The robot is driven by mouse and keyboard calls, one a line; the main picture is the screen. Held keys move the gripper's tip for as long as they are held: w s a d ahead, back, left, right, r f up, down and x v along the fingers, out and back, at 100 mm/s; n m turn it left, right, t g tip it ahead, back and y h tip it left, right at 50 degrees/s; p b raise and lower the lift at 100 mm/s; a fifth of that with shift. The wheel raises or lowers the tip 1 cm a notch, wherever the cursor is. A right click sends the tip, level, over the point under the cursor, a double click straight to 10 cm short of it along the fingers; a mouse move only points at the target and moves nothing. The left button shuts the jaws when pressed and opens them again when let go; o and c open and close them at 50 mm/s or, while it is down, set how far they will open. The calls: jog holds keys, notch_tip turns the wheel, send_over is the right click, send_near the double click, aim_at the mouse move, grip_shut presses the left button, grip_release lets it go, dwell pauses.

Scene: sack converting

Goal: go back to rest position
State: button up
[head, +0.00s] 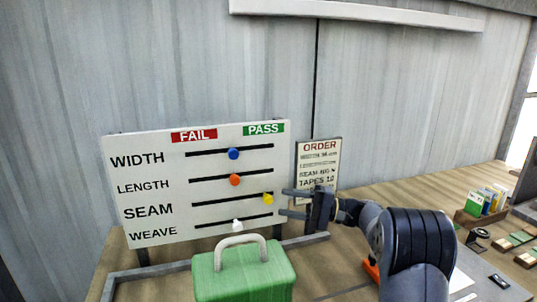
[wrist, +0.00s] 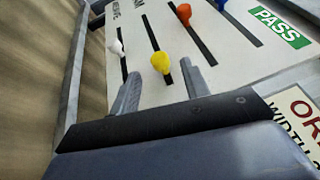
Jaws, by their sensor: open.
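My gripper (head: 284,202) is open in front of the right part of the white slider board (head: 150,145). In the wrist view my gripper (wrist: 162,85) has its two fingers apart, with the yellow knob (wrist: 161,63) showing between and beyond them. I cannot tell whether a finger touches it. In the head view the yellow knob (head: 268,199) sits near the right end of the SEAM slot. The blue knob (head: 233,154) and orange knob (head: 235,180) are near the middle of their slots. The white knob (head: 237,225) is around the middle of the WEAVE slot.
A green case (head: 243,274) with a grey handle stands in front of the board. An order sign (head: 319,165) stands right of the board, just behind my gripper. A box of coloured cards (head: 483,209) and small samples lie at the right of the wooden table (head: 395,196).

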jog(key=a, duration=0.6)
jog(key=a+r, duration=0.1)
jog(key=a, duration=0.2)
jog(key=shift+s+p, duration=0.15)
jog(key=shift+p, duration=0.25)
jog(key=shift+s+a+f, duration=0.15)
jog(key=shift+s+a, duration=0.05)
jog(key=shift+a, duration=0.5)
